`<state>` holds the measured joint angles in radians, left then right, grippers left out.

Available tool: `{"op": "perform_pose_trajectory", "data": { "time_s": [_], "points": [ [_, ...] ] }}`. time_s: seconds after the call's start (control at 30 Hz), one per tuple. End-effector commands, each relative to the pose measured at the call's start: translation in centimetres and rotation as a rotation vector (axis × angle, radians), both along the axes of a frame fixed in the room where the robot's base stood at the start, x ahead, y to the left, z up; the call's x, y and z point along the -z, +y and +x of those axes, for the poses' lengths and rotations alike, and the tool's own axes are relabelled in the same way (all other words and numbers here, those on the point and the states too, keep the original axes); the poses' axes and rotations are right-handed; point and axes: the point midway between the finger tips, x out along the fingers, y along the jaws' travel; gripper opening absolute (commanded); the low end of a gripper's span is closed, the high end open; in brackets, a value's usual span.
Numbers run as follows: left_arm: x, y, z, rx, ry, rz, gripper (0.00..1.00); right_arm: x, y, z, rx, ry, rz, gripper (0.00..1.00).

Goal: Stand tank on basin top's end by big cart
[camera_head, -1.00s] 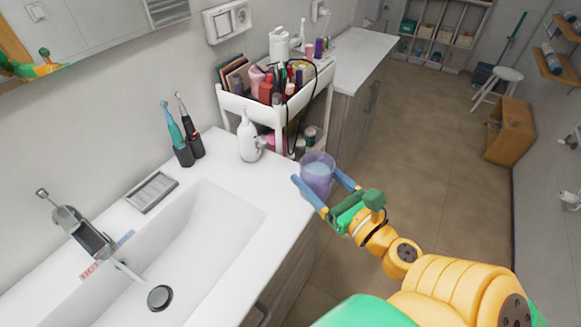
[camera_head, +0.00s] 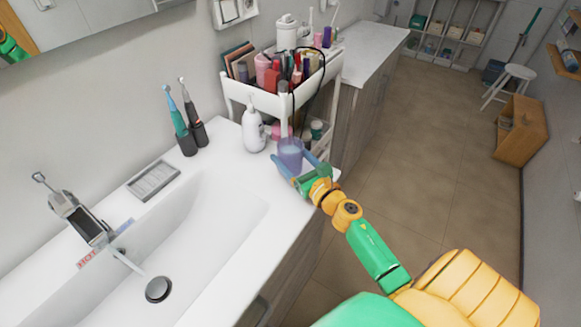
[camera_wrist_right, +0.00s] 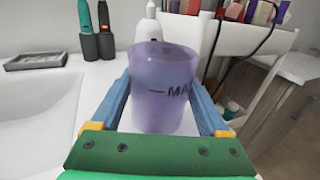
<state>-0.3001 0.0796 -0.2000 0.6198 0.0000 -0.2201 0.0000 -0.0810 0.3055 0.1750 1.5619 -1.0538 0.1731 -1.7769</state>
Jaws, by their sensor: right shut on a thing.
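The tank is a translucent purple cup (camera_head: 290,153) at the far end of the white basin top (camera_head: 240,172), the end beside the big white cart (camera_head: 270,98). In the right wrist view the tank (camera_wrist_right: 163,90) is upright, with a dark mark and letters on its side. My right gripper (camera_head: 297,172) has its blue fingers on either side of the tank and is shut on it. The tank's base is at or just over the basin top; I cannot tell whether it touches. My left gripper is not in view.
A white pump bottle (camera_head: 253,128) stands just left of the tank. Two electric toothbrushes (camera_head: 186,125) and a grey soap dish (camera_head: 153,181) are farther left. The sink bowl (camera_head: 215,215) lies nearer. Bare basin top surrounds the sink.

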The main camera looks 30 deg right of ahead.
Motion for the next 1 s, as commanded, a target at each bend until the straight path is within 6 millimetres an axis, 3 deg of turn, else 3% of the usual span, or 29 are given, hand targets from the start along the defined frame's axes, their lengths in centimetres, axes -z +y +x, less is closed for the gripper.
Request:
{"op": "perform_pose_trajectory", "data": {
  "time_s": [0.03,0.13,0.53,0.57,0.63,0.93,1.0],
  "points": [
    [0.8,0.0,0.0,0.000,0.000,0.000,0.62,1.4,0.0,-0.1,0.003,0.002,0.007,0.22],
    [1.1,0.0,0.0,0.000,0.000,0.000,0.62,2.3,0.0,-0.1,0.002,0.001,0.004,0.22],
    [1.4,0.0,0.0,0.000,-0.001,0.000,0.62,2.7,0.0,-0.1,0.001,0.000,0.001,0.22],
    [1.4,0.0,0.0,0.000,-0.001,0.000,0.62,2.8,0.0,-0.1,0.001,0.001,0.001,0.81],
    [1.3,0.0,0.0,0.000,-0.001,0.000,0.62,2.7,0.0,-0.1,0.001,0.002,0.001,1.00],
    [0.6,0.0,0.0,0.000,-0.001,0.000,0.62,2.1,0.0,-0.2,0.001,0.002,0.001,1.00],
    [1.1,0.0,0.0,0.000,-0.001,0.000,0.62,2.6,0.0,-1.2,0.001,0.004,0.001,1.00]
  ]
}}
